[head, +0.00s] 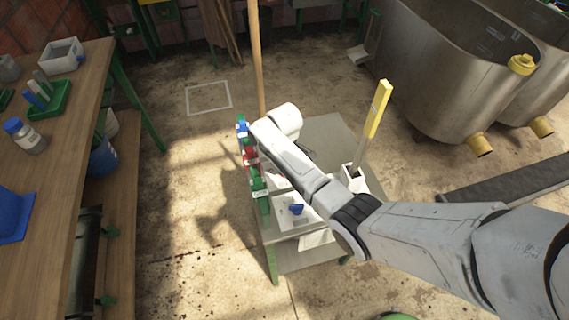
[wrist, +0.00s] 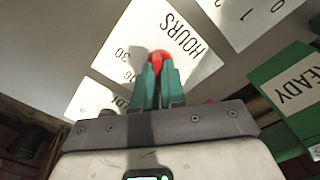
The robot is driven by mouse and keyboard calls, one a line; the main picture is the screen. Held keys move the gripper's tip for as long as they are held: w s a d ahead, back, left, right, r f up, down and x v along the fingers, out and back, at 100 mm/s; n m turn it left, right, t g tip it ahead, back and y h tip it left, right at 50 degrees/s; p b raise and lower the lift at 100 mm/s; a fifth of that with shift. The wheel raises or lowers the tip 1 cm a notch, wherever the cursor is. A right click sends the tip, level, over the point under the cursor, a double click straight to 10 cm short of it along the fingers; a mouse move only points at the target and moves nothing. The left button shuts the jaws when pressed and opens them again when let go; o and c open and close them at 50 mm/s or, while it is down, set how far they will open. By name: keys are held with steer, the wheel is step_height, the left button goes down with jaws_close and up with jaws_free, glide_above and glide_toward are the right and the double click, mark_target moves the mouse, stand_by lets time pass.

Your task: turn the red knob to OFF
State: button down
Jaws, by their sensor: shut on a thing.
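The red knob (wrist: 158,57) shows in the wrist view at the middle of a white dial plate (wrist: 135,40) lettered HOURS, with a 30 and other partly covered marks. My gripper (wrist: 159,70) has its two green fingers closed on the knob from both sides. The fingers cover much of the knob, so I cannot tell which mark it points to. No OFF mark is readable. In the head view my arm reaches over a small grey table (head: 325,130) and hides my gripper and the red knob.
A blue knob (head: 297,209) sits on another white plate near the table's front. Blue (head: 242,128), red (head: 250,157) and green (head: 258,183) blocks line the table's left edge. A green READY block (wrist: 290,88) is right of my gripper. A yellow-topped stick (head: 379,108) stands in a white holder.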

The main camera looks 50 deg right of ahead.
steer(key=shift+r+n, duration=0.1)
steer(key=shift+n, duration=0.6)
steer(key=shift+w, duration=0.1)
steer(key=c, duration=1.2)
jaws_free()
step_height(320, 180, up, 11)
steer(key=shift+f, duration=0.2)
